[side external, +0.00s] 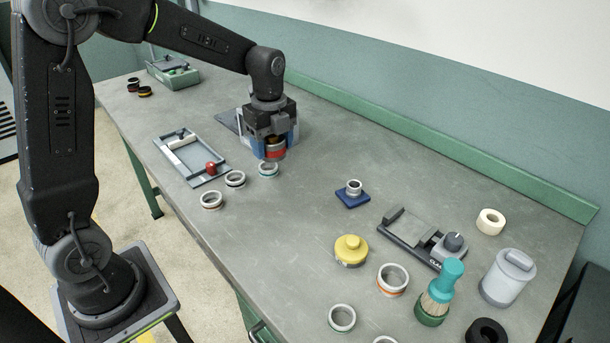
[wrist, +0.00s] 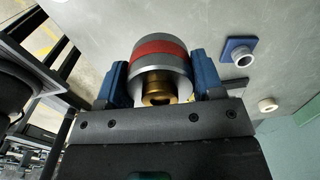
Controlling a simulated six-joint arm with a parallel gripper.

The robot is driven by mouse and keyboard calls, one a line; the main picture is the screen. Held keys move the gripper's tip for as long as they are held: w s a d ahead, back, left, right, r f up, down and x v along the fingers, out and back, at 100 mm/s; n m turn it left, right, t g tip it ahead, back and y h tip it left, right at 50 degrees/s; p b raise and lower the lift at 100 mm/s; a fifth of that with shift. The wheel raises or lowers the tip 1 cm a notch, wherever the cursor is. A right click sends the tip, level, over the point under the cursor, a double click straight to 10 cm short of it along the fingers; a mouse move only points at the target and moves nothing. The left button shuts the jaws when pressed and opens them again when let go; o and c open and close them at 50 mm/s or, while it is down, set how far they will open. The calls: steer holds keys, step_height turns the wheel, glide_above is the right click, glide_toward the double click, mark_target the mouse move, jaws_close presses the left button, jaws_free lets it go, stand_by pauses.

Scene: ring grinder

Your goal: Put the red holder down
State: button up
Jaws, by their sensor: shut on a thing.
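The red holder (side external: 275,153) is a grey cylinder with a red band. In the wrist view it (wrist: 160,48) sits between the blue fingers, with a brass-coloured part inside its open end. My gripper (side external: 272,146) is shut on it, with one finger on each side, and it also shows in the wrist view (wrist: 160,82). The holder is low over the grey bench (side external: 300,225), just behind a teal-banded ring (side external: 268,168). I cannot tell whether its underside touches the bench.
A grey frame with a red knob (side external: 211,168) and two more rings (side external: 235,179) lie left of the gripper. A blue-based post (side external: 352,194), a grey fixture (side external: 421,238), a brush (side external: 440,291) and a canister (side external: 507,278) stand to the right. The bench between is clear.

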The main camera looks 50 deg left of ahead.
steer(key=n, duration=0.1)
glide_above(308, 174)
step_height(308, 174, down, 2)
step_height(308, 174, down, 10)
steer(key=shift+f, duration=0.15)
steer(key=shift+f, duration=0.2)
steer(key=o, duration=1.4)
